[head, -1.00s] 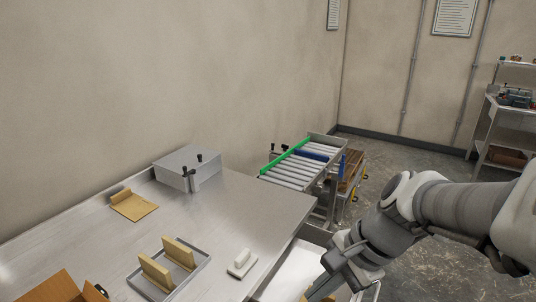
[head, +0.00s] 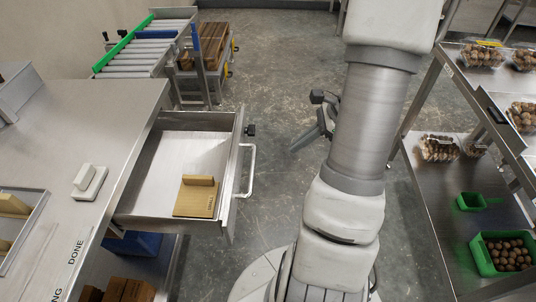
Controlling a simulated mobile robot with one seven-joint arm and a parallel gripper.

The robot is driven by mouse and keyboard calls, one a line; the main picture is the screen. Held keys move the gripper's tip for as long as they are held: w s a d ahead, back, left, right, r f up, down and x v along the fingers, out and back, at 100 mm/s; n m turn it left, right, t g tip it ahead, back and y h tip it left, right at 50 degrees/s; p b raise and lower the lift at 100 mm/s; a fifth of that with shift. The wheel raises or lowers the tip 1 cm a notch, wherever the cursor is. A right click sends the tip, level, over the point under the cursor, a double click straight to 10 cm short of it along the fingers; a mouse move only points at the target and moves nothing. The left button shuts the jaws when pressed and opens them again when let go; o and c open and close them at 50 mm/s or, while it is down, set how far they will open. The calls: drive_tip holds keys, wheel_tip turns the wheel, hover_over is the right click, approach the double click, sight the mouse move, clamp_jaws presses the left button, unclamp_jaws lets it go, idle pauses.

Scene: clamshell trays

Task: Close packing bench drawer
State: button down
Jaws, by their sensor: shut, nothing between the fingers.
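The packing bench drawer (head: 232,190) is pulled out from the right side of the steel bench (head: 120,105). Its bar handle (head: 250,170) faces right, toward the open floor. A tan folded cardboard piece (head: 197,203) lies inside on the drawer's bottom. My gripper (head: 297,146) shows partly behind my arm, to the right of the drawer. It is shut and empty, apart from the handle, with a gap of floor between them. My arm hides part of the gripper's body.
A white block with a handle (head: 89,182) sits on the bench near the drawer. A roller conveyor (head: 150,48) and a wooden-topped cart (head: 215,50) stand beyond. At right, a shelf rack (head: 425,190) holds clamshell trays and a green crate (head: 488,262). Floor is clear between drawer and arm.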

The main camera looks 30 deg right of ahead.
drive_tip(key=w+b+x, duration=0.1)
drive_tip(key=b+x, duration=0.2)
drive_tip(key=x, duration=1)
drive_tip(key=shift+r+b, duration=0.25)
drive_tip(key=shift+b, duration=0.05)
drive_tip(key=shift+w+a, duration=0.1)
drive_tip(key=shift+a, duration=0.05)
hover_over(168, 173)
idle(0.5)
